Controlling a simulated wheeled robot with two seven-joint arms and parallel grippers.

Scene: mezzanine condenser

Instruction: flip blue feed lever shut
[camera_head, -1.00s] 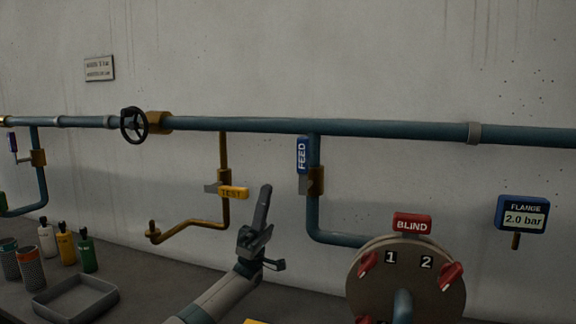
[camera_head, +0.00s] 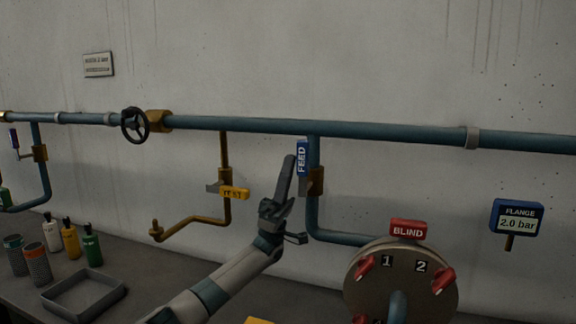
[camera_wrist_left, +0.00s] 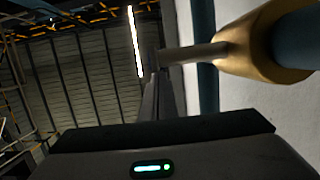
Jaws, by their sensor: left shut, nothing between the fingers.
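The blue FEED lever (camera_head: 303,158) stands upright beside the vertical teal pipe, next to its brass valve body (camera_head: 317,181) in the head view. My left gripper (camera_head: 290,160) points up with its fingers shut and empty, just left of the lever. The fingertips look very close to the lever's left edge; I cannot tell if they touch. In the left wrist view a brass valve body (camera_wrist_left: 262,45) with a grey stem (camera_wrist_left: 195,53) lies right of my dark fingers (camera_wrist_left: 150,98). The lever's blue face is not clear there. My right gripper is not in view.
A yellow TEST lever (camera_head: 235,193) lies level to the left. The BLIND flange disc (camera_head: 361,297) with red clamps is at lower right, near a FLANGE gauge reading 2.0 bar (camera_head: 517,218). A tray (camera_head: 75,312) and several bottles stand on the left bench.

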